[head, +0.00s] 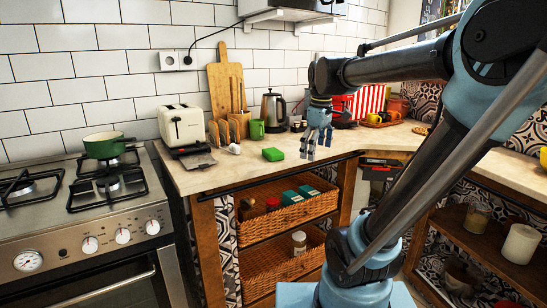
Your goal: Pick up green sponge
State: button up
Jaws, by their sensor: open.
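The green sponge (273,154) lies flat on the wooden counter (225,178), in front of the kettle and left of my gripper. My gripper (318,157) hangs from the arm with its fingers pointing down, just right of the sponge and apart from it in the picture. Its fingers are spread and nothing shows between them. How high the fingertips are above the counter is hard to tell.
A toaster (183,125), a green mug (257,129) and a kettle (273,110) stand behind and left. A small white object (234,149) lies left of the sponge. Wicker baskets (290,217) sit below the counter. The stove (85,215) with a green pan (104,145) is at left.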

jog(key=w+a+r+n, duration=0.6)
jog(key=w+a+r, duration=0.1)
jog(key=w+r, duration=0.15)
notch_tip(320, 180, up, 3)
jog(key=n+g, duration=0.1)
jog(key=n, duration=0.5)
send_over(273, 150)
jog(key=f, duration=1.1)
jog(key=shift+s+a+f, duration=0.2)
jog(key=shift+s+f, duration=0.05)
jog(key=shift+f, duration=0.1)
jog(key=shift+d+f, duration=0.2)
jog(key=shift+f, duration=2.4)
jog(key=c, duration=1)
